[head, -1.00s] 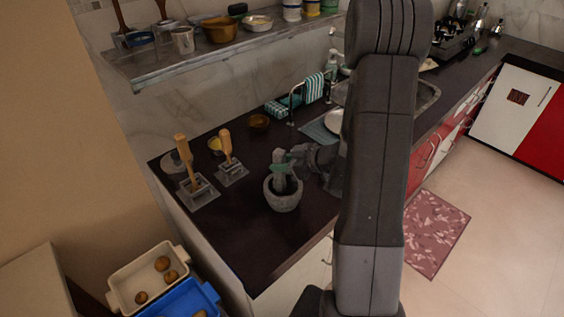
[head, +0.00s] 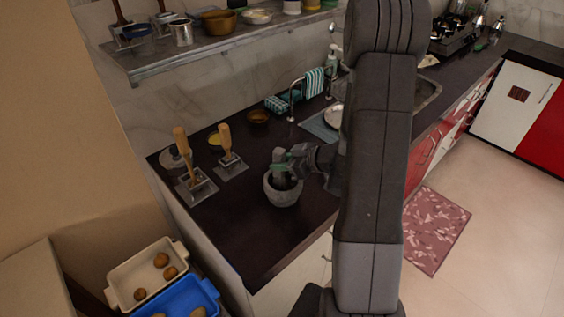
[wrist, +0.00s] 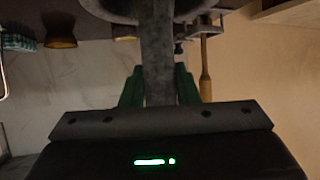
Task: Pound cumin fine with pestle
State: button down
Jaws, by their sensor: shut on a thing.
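A grey stone mortar (head: 283,190) stands on the dark counter in the head view. A grey pestle (head: 278,156) stands in it, roughly upright, its top showing above the rim. My gripper (head: 286,166) is shut on the pestle from the right, just above the mortar. In the wrist view the pestle (wrist: 157,70) runs between the green fingers of my gripper (wrist: 159,88) to the mortar (wrist: 150,8) at the top edge. The cumin inside the mortar cannot be seen.
Small bowls (head: 258,116) sit behind. A shelf (head: 215,48) hangs above. The counter's front is clear.

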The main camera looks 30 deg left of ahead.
jog(key=shift+f, duration=0.15)
jog(key=shift+r+p, duration=1.25)
jog(key=shift+r, duration=0.15)
jog(key=c, duration=1.9)
grip_release()
jog(key=shift+c, duration=0.2)
grip_shut()
